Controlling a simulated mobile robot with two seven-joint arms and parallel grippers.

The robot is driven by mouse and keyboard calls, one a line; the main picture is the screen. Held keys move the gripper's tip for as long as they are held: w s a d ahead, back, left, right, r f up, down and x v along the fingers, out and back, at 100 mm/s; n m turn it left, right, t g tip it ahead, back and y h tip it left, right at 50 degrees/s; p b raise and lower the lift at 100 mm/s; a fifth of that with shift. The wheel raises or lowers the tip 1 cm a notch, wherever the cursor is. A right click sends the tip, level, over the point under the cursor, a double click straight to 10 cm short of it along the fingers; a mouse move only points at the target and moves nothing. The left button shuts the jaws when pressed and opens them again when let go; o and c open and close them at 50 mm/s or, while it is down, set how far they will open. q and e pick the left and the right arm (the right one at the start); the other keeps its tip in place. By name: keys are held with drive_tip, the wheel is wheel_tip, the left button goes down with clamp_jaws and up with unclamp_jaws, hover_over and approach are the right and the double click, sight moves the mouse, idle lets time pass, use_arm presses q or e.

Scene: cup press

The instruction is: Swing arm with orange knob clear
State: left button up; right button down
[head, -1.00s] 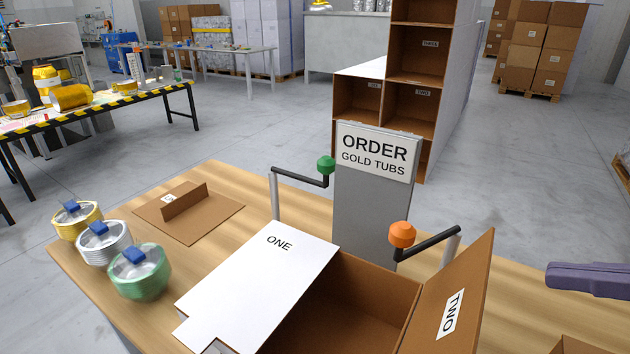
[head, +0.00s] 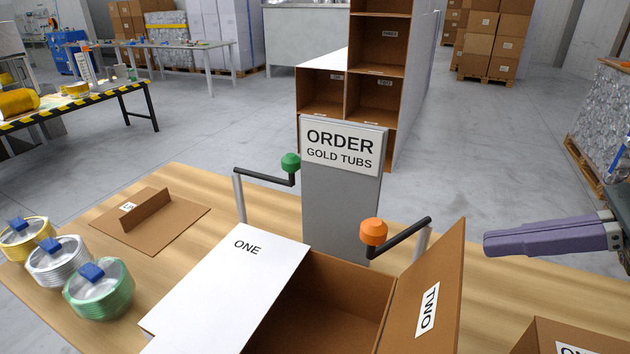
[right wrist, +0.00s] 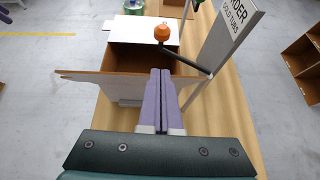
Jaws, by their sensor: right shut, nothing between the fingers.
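The orange knob (head: 373,232) sits at the end of a black arm (head: 402,238) on a grey post, just over the back edge of the open box (head: 340,283). The knob also shows in the right wrist view (right wrist: 162,33), beyond my fingertips. My right gripper (head: 488,244) is shut and empty, to the right of the knob and apart from it, beyond flap TWO (head: 428,305). In the right wrist view its purple fingers (right wrist: 160,74) lie together. White flap ONE (head: 225,290) lies to the left of the box opening. My left gripper is out of view.
A second arm with a green knob (head: 290,162) stands behind flap ONE. The ORDER GOLD TUBS sign (head: 341,150) rises between the arms. Gold (head: 27,240), silver (head: 59,263) and green (head: 98,290) tubs stand at left near a cardboard lid (head: 130,232). Another box (head: 545,338) is front right.

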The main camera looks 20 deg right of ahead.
sight(448, 268)
drive_tip(key=x, duration=0.5)
drive_tip(key=shift+w+a+p, duration=0.2)
drive_tip(key=shift+w+p, duration=0.1)
drive_tip(key=shift+p, duration=0.05)
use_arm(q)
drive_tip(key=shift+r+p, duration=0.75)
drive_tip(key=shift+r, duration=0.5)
use_arm(e)
drive_tip(key=shift+w+a+f, duration=0.2)
drive_tip(key=shift+w+a, duration=1.1)
drive_tip(key=shift+w, duration=0.3)
